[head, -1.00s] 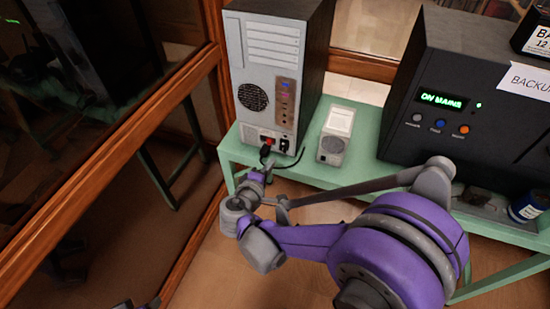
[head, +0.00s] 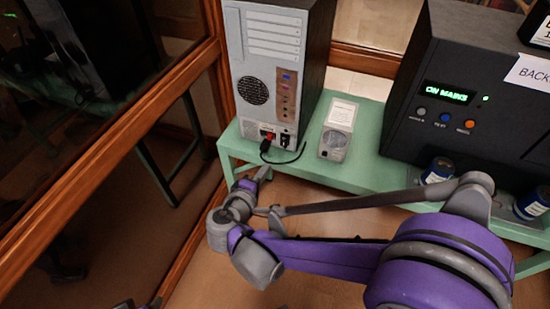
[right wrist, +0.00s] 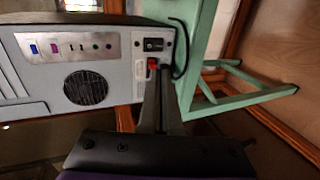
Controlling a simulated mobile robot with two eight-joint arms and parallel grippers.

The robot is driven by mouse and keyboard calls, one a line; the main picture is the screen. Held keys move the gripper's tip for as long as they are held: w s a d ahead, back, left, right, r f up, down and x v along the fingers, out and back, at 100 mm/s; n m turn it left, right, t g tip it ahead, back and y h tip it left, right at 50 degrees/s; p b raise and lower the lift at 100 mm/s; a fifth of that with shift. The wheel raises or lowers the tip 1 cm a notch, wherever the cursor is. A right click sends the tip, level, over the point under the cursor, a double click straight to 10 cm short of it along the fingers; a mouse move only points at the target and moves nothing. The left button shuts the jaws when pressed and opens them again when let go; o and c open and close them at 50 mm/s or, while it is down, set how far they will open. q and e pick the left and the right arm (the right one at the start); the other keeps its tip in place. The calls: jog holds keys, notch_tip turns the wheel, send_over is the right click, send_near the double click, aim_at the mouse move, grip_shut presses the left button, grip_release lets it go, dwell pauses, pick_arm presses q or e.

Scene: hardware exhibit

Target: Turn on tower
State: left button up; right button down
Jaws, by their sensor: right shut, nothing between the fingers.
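The grey tower (head: 268,70) stands on the green table with its vented panel towards me. Low on this panel are a red switch (head: 267,135) and a black socket (head: 285,140). The red switch also shows in the right wrist view (right wrist: 152,64). My right gripper (head: 263,172) is shut and empty, just below and in front of the switch in the head view. In the right wrist view its fingers (right wrist: 155,82) point at the switch area and partly cover it; I cannot tell whether they touch. Dark tips at the bottom left look like my left gripper (head: 137,304); its jaw state is unclear.
A black cable (head: 290,158) curls on the table below the tower. A small pale box (head: 338,130) stands right of it. A large black backup unit (head: 455,110) with a lit green display is further right, with blue cans (head: 438,170) in front. A wooden-framed glass panel (head: 150,100) is at left.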

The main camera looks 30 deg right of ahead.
aim_at(284, 144)
jog(key=shift+s, duration=0.1)
jog(key=shift+f, duration=0.1)
jog(key=x, duration=1.4)
jog(key=shift+f, duration=0.1)
jog(key=shift+w+d+f+b, duration=0.1)
jog(key=shift+w+f+b, duration=0.15)
jog(key=shift+b, duration=0.2)
jog(key=shift+r, duration=0.15)
jog(key=shift+r, duration=0.15)
